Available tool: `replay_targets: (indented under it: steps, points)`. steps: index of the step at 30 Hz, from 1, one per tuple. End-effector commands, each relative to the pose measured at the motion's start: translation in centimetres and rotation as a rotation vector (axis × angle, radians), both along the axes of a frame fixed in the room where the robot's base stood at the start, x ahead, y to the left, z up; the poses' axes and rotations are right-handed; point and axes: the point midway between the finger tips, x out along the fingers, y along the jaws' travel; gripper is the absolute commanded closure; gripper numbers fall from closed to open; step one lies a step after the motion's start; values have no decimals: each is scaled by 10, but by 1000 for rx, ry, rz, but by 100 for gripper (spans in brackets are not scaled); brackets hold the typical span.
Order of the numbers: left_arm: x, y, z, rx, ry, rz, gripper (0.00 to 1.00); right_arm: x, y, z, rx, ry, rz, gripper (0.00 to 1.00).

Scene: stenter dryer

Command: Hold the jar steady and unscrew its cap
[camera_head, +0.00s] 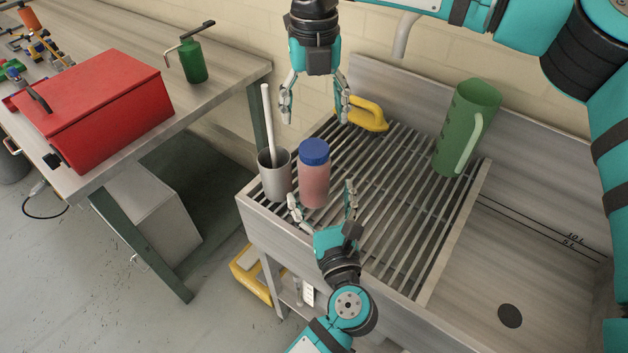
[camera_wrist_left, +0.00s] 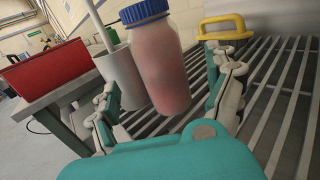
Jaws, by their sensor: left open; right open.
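The jar (camera_head: 314,186) is pinkish with a blue cap (camera_head: 314,152) on top, and stands upright on the slatted rack. My left gripper (camera_head: 322,201) is open, low at the near side of the jar. In the left wrist view the jar (camera_wrist_left: 165,65) appears between the open fingers, with its blue cap (camera_wrist_left: 145,11) at the top edge. I cannot tell whether a finger touches it. My right gripper (camera_head: 314,106) is open and empty, pointing down, above and behind the jar.
A grey cup (camera_head: 275,181) with a white stick (camera_head: 268,120) stands close left of the jar. A yellow-handled tool (camera_head: 363,114) lies behind on the rack (camera_head: 400,215). A green jug (camera_head: 465,125) stands at right. A red toolbox (camera_head: 95,110) sits on the left bench.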

Motion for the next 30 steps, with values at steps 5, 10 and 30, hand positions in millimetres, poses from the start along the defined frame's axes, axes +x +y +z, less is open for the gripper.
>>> replay_targets:
  steps: [5,10,30]
  points:
    - [28,6,1,3,-3,0,12,0,0,0,0,0,0,28]
    - [41,9,0,1,-1,0,12,0,0,0,0,0,0,28]
    - [43,10,0,0,0,0,55,0,0,0,0,0,0,28]
